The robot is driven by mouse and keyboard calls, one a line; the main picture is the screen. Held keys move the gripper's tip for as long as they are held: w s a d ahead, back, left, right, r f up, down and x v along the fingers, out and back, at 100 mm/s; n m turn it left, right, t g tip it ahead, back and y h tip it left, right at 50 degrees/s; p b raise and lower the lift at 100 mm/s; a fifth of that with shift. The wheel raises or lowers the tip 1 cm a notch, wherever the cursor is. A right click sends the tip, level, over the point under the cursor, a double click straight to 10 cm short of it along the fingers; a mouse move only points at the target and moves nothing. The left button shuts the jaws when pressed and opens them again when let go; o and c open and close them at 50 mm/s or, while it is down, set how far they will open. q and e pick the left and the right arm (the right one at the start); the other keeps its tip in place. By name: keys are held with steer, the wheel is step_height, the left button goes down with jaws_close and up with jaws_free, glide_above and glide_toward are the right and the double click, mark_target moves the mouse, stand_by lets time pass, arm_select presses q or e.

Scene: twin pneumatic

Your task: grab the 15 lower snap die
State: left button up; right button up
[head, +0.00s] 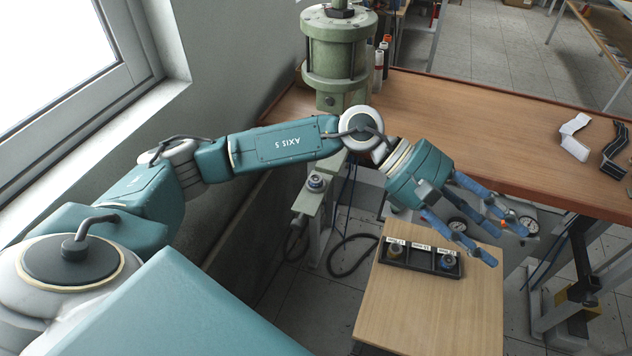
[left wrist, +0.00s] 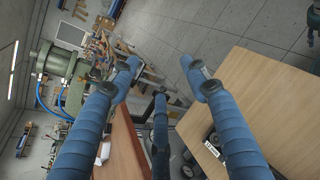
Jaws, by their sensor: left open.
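A black tray (head: 419,268) with three labelled compartments lies on the small wooden table (head: 430,315) in the head view. A small round die (head: 396,251) sits in its left compartment and another die (head: 447,261) in its right one; the middle one looks empty. The labels are too small to read surely, so I cannot tell which die is the 15 lower one. My left gripper (head: 500,238) is open and empty, its blue fingers spread above and to the right of the tray. In the left wrist view the fingers (left wrist: 160,82) hold nothing, and a tray label (left wrist: 212,149) shows beside them.
A long wooden workbench (head: 480,120) runs behind the arm, with a green press (head: 338,50) at its back left. Another round part (head: 316,182) sits on a green fixture below. White (head: 574,137) and black (head: 615,150) parts lie on the bench at right.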

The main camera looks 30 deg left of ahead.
arm_select(q)
steer(key=w+a+f+m+y, duration=0.3)
steer(key=a+f+y, duration=0.1)
steer(key=a, duration=0.5)
steer(key=m+y, duration=0.2)
steer(key=y, duration=0.7)
glide_above(316, 180)
steer(key=shift+w+d+f, duration=0.1)
steer(key=shift+d, duration=0.2)
steer(key=shift+a+y, duration=0.3)
steer(key=shift+f+p, duration=0.3)
steer(key=shift+f, duration=0.15)
steer(key=f+p, duration=0.2)
steer(key=f, duration=0.1)
steer(key=f+p, duration=0.1)
steer(key=f, duration=0.1)
steer(key=shift+s+f, duration=0.2)
steer(key=shift+s, duration=0.05)
steer(key=shift+w+f, duration=0.1)
steer(key=shift+f, duration=0.4)
jaws_close()
steer(key=shift+d, duration=0.1)
arm_select(e)
steer(key=r, duration=0.3)
steer(key=shift+d+r, duration=0.3)
steer(key=shift+d, duration=0.05)
